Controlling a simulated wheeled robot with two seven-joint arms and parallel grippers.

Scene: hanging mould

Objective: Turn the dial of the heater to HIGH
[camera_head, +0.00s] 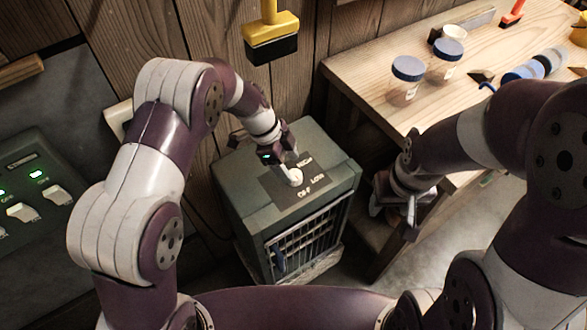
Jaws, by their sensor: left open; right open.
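The heater (244,205) is a grey-green box with a barred front, standing on the floor in the middle of the view. Its white dial (294,177) sits on a dark top plate, with markings that read like OFF, LOW and HIGH around it. My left gripper (286,168) is over the top plate, right at the dial, and its fingers partly hide the dial. It is open; I cannot tell whether it touches the dial or where the dial points. My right gripper (396,203) is open and empty, pointing down to the right of the heater, beside the workbench.
A wooden workbench (375,85) at the right holds jars with blue lids (407,80) and other small items. A yellow-handled brush (271,35) hangs on the plank wall behind the heater. A switch panel (40,190) with green lights is at the left.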

